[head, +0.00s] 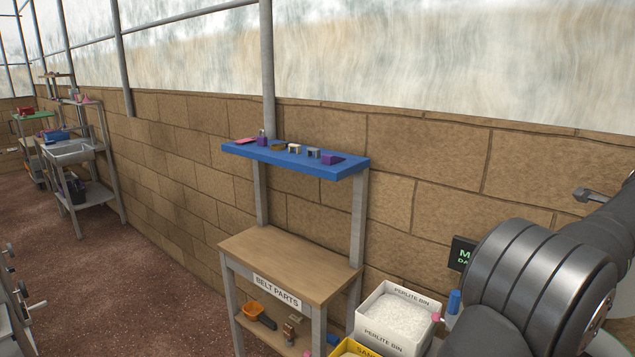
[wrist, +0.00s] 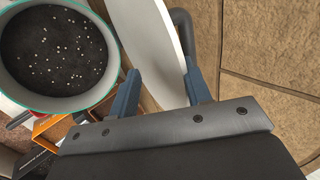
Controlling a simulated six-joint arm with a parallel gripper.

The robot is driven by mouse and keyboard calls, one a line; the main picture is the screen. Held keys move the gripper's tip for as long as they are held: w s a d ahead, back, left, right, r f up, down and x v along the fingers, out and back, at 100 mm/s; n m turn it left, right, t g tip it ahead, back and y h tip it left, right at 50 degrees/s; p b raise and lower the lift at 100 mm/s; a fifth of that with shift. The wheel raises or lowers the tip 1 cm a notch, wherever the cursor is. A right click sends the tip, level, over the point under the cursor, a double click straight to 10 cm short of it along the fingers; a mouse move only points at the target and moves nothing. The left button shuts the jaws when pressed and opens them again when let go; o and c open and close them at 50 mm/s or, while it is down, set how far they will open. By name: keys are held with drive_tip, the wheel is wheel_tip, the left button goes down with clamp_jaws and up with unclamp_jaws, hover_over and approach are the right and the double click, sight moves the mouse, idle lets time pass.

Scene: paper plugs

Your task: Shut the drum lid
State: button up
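In the wrist view, a round drum (wrist: 110,82) with a teal rim stands open at upper left, with dark soil and white specks inside. A white lid (wrist: 150,45) stands tilted up beside it. A dark curved bar (wrist: 184,22) shows along the lid's right side; I cannot tell whether it is the lid's handle. My gripper (wrist: 162,88) is open, its two blue-grey fingers wide apart with the lower part of the lid between them. I cannot tell whether the right finger touches the lid or the bar. The head view shows neither drum, lid nor fingers.
A block wall (wrist: 260,45) is close on the right in the wrist view. Orange-edged boxes (wrist: 50,128) lie below the drum. In the head view, a wooden bench (head: 290,262) stands under a blue shelf (head: 300,162), left of a white perlite bin (head: 384,337) and my arm.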

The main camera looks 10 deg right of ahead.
drive_tip(key=shift+s+a+f, duration=0.3)
drive_tip(key=shift+s+a, duration=0.3)
drive_tip(key=shift+a, duration=0.05)
drive_tip(key=shift+s+a+f, duration=0.3)
drive_tip(key=shift+s+a, duration=0.3)
drive_tip(key=shift+s+a+f, duration=0.4)
drive_tip(key=shift+s+a, duration=0.2)
drive_tip(key=shift+s+a+f, duration=0.4)
drive_tip(key=shift+s+a, duration=0.15)
drive_tip(key=shift+s, duration=0.05)
drive_tip(key=shift+f, duration=0.1)
drive_tip(key=shift+s+a+f, duration=1)
drive_tip(key=shift+s+a, duration=0.05)
drive_tip(key=shift+a, duration=0.05)
drive_tip(key=shift+s+f, duration=0.1)
